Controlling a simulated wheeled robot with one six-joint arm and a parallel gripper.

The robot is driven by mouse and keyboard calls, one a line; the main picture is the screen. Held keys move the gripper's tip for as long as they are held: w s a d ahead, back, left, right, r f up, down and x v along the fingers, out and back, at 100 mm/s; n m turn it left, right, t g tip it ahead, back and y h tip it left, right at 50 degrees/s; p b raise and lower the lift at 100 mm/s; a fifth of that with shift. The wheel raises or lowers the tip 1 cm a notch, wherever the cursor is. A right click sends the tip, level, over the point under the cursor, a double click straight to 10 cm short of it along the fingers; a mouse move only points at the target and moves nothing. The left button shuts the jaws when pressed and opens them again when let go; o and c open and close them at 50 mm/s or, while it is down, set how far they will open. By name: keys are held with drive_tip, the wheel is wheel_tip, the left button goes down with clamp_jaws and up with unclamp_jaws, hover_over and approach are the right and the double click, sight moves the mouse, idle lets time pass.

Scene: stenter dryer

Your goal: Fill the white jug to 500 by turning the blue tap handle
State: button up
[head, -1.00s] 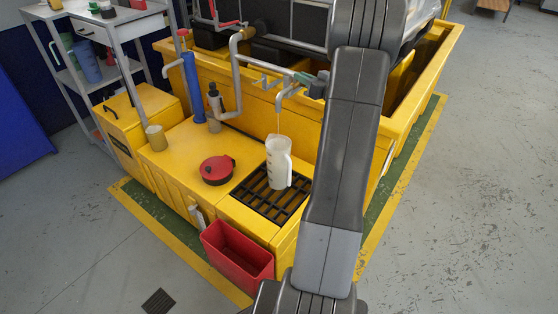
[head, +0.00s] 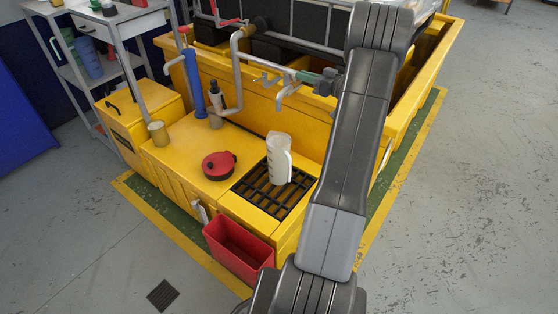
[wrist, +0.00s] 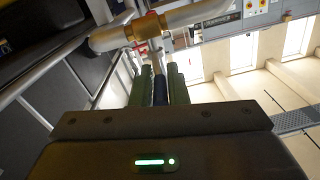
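The white translucent jug (head: 279,158) stands upright on the black drain grate below the metal tap spout (head: 282,98). Its fill level is too small to read. No water stream shows between spout and jug. My gripper (head: 309,77) is at the tap, to the right of the spout, partly hidden by my arm. In the wrist view, the green fingers of my gripper (wrist: 157,84) lie on both sides of a narrow dark blue bar (wrist: 160,91), apparently the tap handle. I cannot tell whether they press on it.
The black grate (head: 262,194) is set in the yellow bench. A red round lidded pot (head: 219,165) sits left of it, with a tan cup (head: 158,133) farther left. A red bin (head: 238,250) hangs at the front. Pipes (head: 236,75) rise behind. The floor at right is clear.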

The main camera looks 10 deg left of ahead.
drive_tip(key=o, duration=0.4)
drive_tip(key=shift+w, duration=0.1)
drive_tip(key=shift+d, duration=0.15)
drive_tip(key=p+v, duration=0.2)
drive_tip(key=v, duration=1.1)
drive_tip(key=shift+s+d, duration=0.25)
drive_tip(key=shift+d, duration=0.05)
drive_tip(key=v, duration=1.3)
drive_tip(key=shift+d, duration=0.35)
drive_tip(key=shift+a, duration=0.1)
drive_tip(key=x, duration=1.6)
